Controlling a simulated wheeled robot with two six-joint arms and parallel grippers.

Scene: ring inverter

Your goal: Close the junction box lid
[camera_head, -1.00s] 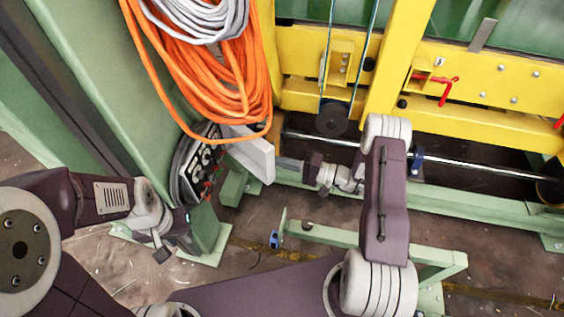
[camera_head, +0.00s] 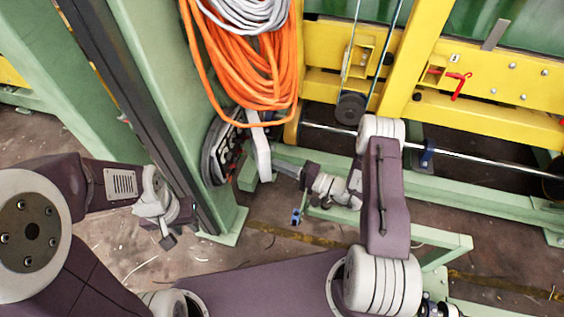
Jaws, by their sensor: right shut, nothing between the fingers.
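The junction box (camera_head: 218,152) is a dark-rimmed box on the side of the green column, with dark and red parts inside. Its pale grey lid (camera_head: 261,152) stands open and shows nearly edge-on. The orange cable hangs over the top of the box and lid. My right gripper (camera_head: 280,169) is shut and empty, with its tip at the right face of the lid, seemingly against it. My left gripper (camera_head: 167,239) is left of the column, apart from the box; its fingers are too small to read.
Coils of orange cable (camera_head: 245,70) and grey cable (camera_head: 250,12) hang above the box. The green column (camera_head: 160,90) stands between my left gripper and the box. A yellow frame (camera_head: 480,110) and a metal rod (camera_head: 480,165) lie to the right.

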